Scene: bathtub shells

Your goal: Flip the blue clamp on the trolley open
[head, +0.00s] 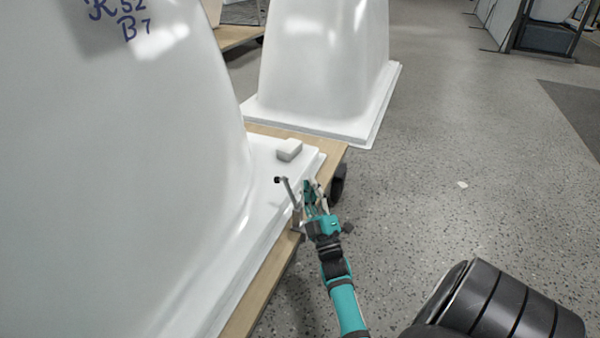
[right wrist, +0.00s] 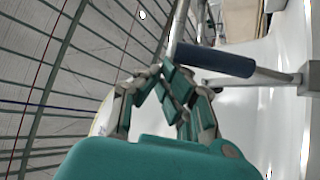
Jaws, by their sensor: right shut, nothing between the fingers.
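The clamp (head: 289,195) stands at the edge of the trolley (head: 262,292), beside the flange of the near white bathtub shell (head: 110,190). In the head view it shows as a thin metal arm with a dark tip. In the right wrist view its dark blue grip (right wrist: 214,60) sits on a metal rod that runs right to a grey bracket. My right gripper (head: 310,190) is just right of the clamp. In the right wrist view its teal fingers (right wrist: 170,72) are shut and empty, close to the grip's left end; contact is unclear. My left gripper is out of view.
A small pale block (head: 289,149) lies on the near shell's flange. A second white shell (head: 318,65) stands behind. A dark trolley wheel (head: 338,183) sticks out at the right. The speckled floor (head: 450,170) to the right is open.

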